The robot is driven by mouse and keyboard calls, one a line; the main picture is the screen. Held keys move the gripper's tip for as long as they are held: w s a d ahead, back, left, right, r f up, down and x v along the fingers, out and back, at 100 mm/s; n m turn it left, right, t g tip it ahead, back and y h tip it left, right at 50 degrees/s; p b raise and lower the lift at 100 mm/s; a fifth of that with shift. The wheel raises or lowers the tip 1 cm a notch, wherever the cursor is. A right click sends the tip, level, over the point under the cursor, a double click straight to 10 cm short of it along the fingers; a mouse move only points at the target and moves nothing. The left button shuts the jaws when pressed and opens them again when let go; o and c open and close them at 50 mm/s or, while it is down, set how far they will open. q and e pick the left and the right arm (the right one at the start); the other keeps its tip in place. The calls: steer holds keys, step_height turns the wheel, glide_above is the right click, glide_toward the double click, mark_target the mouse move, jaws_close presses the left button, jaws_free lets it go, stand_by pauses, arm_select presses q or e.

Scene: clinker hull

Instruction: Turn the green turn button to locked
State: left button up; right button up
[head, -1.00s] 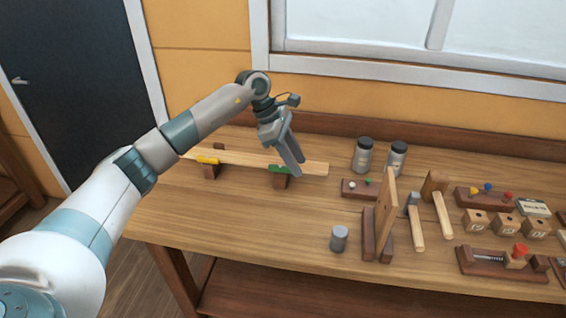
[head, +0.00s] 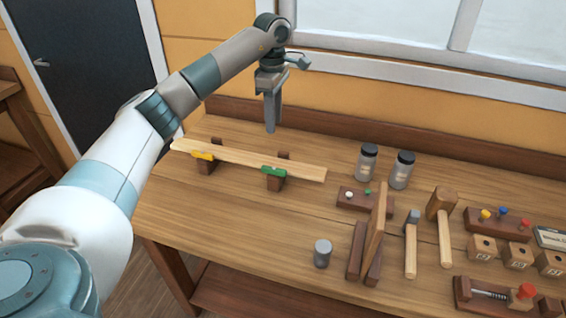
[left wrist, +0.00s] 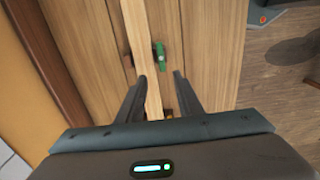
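The green turn button (head: 274,171) sits on a dark wooden block at the near edge of a long pale plank (head: 232,157). Its bar lies roughly along the plank. In the left wrist view the green turn button (left wrist: 160,52) shows beside the plank, ahead of the fingertips. A yellow turn button (head: 204,156) sits on another block further left. My left gripper (head: 271,130) points down, above and apart from the plank. In the left wrist view its two fingers (left wrist: 159,78) stand apart with nothing gripped, the plank passing beneath. My right gripper is out of view.
Two dark-lidded jars (head: 367,162) (head: 402,170) stand right of the plank. The bench between plank and front edge (head: 225,220) is clear.

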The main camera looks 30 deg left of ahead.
arm_select(q)
steer(key=p, duration=0.3)
glide_above(274, 169)
steer(key=shift+f, duration=2.65)
step_height(274, 169, down, 11)
steer(key=p, duration=0.3)
steer(key=shift+w+p, duration=0.1)
steer(key=shift+p, duration=0.3)
steer(key=shift+a+f, duration=0.1)
steer(key=shift+f, duration=0.4)
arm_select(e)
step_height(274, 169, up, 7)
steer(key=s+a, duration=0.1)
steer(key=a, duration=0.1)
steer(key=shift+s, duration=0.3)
arm_select(q)
steer(key=shift+c, duration=0.6)
jaws_close()
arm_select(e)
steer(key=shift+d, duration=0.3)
